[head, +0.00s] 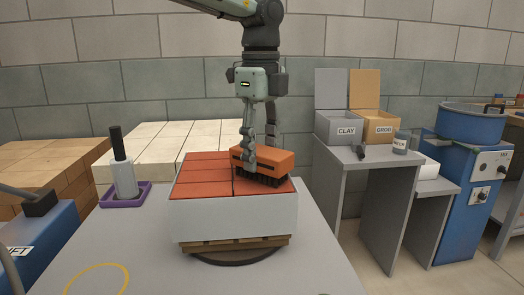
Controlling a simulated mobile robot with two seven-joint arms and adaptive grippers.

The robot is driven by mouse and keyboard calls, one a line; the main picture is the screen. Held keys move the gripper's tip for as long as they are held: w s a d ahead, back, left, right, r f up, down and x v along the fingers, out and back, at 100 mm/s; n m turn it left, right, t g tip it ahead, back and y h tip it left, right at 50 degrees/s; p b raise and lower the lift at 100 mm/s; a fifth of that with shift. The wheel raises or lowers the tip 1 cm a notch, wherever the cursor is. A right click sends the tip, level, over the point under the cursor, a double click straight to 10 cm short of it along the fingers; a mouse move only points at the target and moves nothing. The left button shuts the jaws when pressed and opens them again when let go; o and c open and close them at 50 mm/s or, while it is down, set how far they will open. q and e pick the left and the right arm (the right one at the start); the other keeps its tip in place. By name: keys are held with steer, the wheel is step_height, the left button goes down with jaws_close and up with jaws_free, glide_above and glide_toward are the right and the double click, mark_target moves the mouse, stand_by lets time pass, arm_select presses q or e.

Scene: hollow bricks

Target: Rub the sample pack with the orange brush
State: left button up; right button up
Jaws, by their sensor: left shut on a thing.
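In the head view an orange brush (270,160) with dark bristles is held by my left gripper (249,160), whose fingers are shut on its block. The brush is over the right part of the sample pack (215,215), with its bristles at the pack's top; I cannot tell whether they press on it. The pack has a white wrapped side and reddish brick tops in a grid. It rests on a small wooden pallet on a dark round plate (240,257). My right gripper does not show.
A grey bottle with a black handle stands in a purple tray (140,196) to the left of the pack. A yellow ring (97,268) marks the front left of the table. Open boxes labelled CLAY (347,130) and GROG (380,128) stand on a side stand at right.

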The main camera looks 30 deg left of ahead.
mark_target(259, 146)
arm_select(q)
steer(key=shift+w+a+f+p, duration=0.1)
steer(key=shift+w+a+p, duration=0.45)
steer(key=shift+w+a, duration=0.6)
steer(key=shift+w+a+p, duration=0.65)
steer(key=shift+w+p, duration=0.05)
steer(key=shift+w, duration=0.25)
steer(key=shift+w+a, duration=0.4)
steer(key=shift+w, duration=0.05)
steer(key=shift+w+a+p, duration=0.3)
steer(key=shift+p, duration=0.3)
steer(key=shift+w+a+p, duration=0.7)
steer(key=shift+w, duration=0.15)
steer(key=shift+w+a, duration=0.7)
steer(key=shift+w, duration=0.2)
steer(key=shift+w+a+f, duration=0.1)
steer(key=shift+w+a, duration=0.45)
steer(key=shift+w, duration=0.05)
